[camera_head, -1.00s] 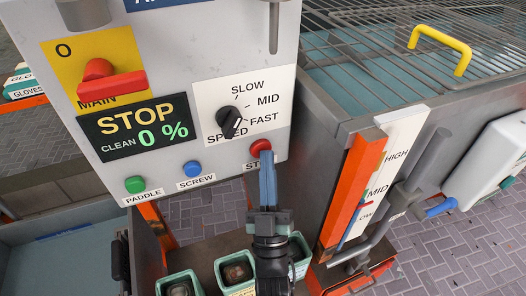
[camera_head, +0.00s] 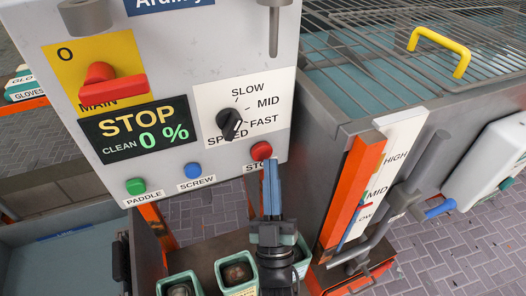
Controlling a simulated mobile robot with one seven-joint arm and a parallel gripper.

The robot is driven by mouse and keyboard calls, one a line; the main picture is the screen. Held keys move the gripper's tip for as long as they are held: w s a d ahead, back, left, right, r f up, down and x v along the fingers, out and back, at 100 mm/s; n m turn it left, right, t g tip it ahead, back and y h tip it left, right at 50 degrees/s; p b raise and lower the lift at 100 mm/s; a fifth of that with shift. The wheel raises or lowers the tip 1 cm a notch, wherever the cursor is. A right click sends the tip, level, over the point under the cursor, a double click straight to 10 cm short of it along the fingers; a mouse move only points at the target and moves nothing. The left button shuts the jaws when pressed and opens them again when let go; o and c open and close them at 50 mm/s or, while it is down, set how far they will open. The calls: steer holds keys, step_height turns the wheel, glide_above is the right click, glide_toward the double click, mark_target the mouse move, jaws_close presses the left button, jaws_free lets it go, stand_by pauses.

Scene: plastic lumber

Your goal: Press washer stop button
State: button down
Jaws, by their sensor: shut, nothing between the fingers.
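The red stop button (camera_head: 261,150) is at the lower right of the grey control panel (camera_head: 195,75). Its label, beginning "STO", is partly hidden behind my gripper. My gripper (camera_head: 270,165) is shut and empty, its blue fingers pointing up just below the button. The fingertips lie right at the button's lower edge in the picture; I cannot tell whether they touch it. The panel display (camera_head: 141,128) reads "STOP" and "CLEAN 0 %".
A green paddle button (camera_head: 136,186) and a blue screw button (camera_head: 192,170) sit left of the red one. A speed knob (camera_head: 230,124) and a red main switch (camera_head: 110,82) are above. An orange post (camera_head: 350,195) with a level scale stands close on the right.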

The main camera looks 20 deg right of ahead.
steer(key=s+p, duration=0.1)
steer(key=s, duration=0.4)
stand_by(0.3)
stand_by(0.7)
